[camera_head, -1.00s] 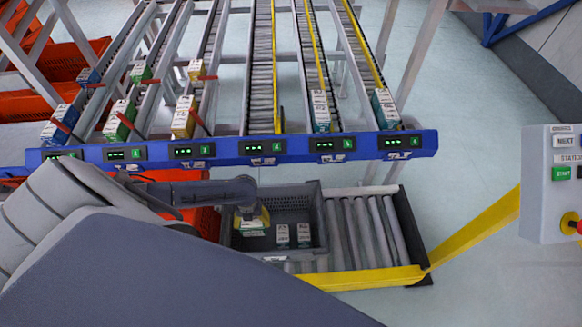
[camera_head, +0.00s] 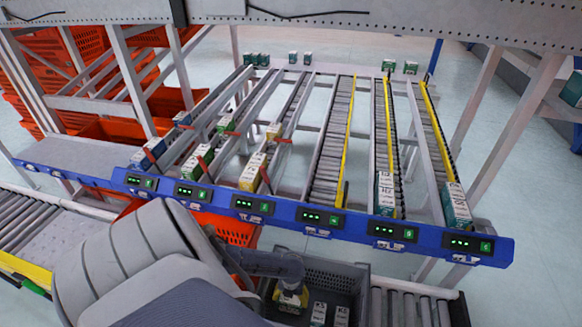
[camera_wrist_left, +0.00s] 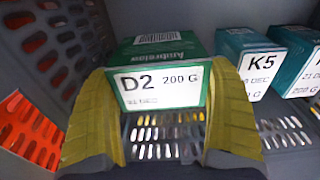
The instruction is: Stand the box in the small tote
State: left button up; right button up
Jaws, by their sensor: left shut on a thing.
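The box is green-topped with a white label reading D2 200 G (camera_wrist_left: 165,84). My left gripper (camera_head: 290,302) reaches down into the small grey tote (camera_head: 335,268). Its yellow fingers (camera_wrist_left: 160,100) are shut on the left and right sides of the box. The box looks upright inside the tote, left of two other boxes. I cannot tell whether its base touches the slotted floor (camera_wrist_left: 165,150). In the head view the gripper mostly hides the box. My right gripper is not in view.
In the tote stand a teal box marked K5 (camera_wrist_left: 248,62) and another teal box (camera_wrist_left: 300,58). Rollers (camera_head: 405,308) lie right of the tote. A blue rail (camera_head: 330,220) with green displays and sloping roller lanes lies behind it. An orange tote (camera_head: 235,232) is left of it.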

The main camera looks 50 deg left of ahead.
pick_arm(q)
jog(key=shift+f, duration=1)
jog(key=shift+f, duration=0.3)
jog(key=o, duration=1.1)
jog(key=shift+c, duration=0.2)
jog(key=shift+r, duration=0.1)
jog(key=r, duration=1.2)
jog(key=shift+w+a+r, duration=0.15)
jog(key=shift+w+r, duration=0.05)
jog(key=shift+w, duration=0.05)
